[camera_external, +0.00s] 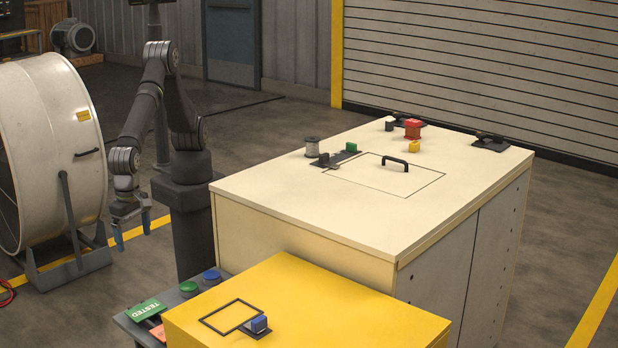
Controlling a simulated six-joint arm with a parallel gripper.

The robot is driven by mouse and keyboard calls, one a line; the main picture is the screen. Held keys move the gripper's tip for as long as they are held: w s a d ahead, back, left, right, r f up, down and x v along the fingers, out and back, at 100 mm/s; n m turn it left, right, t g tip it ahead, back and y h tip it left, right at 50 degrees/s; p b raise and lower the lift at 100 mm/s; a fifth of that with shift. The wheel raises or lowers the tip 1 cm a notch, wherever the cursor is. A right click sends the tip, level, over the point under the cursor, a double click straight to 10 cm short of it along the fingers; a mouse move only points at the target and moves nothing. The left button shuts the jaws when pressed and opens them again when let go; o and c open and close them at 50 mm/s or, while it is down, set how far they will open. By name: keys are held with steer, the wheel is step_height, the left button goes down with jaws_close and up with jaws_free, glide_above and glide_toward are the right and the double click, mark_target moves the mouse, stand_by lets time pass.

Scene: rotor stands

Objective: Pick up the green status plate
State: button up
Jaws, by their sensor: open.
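The green status plate (144,310), marked "TESTED", lies tilted at the left end of a low grey shelf beside the yellow cabinet. An orange-red plate (158,332) lies just in front of it, partly cut off by the yellow cabinet. My gripper (132,236) hangs with its blue fingers pointing down, apart and empty.
A green button (188,287) and a blue button (212,276) sit on the shelf right of the plates. The yellow cabinet (330,310) stands close on the right, with the cream cabinet (300,220) behind it. The white drum (60,150) stands at left.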

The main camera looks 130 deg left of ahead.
steer(key=f+n, duration=0.2)
steer(key=n, duration=1.3)
glide_above(150, 307)
steer(key=f, duration=1.5)
steer(key=shift+w, duration=0.25)
steer(key=shift+s+f, duration=0.15)
steer(key=shift+f, duration=1.2)
steer(key=shift+s+f, duration=0.1)
steer(key=shift+f, duration=1.2)
steer(key=c, duration=1.1)
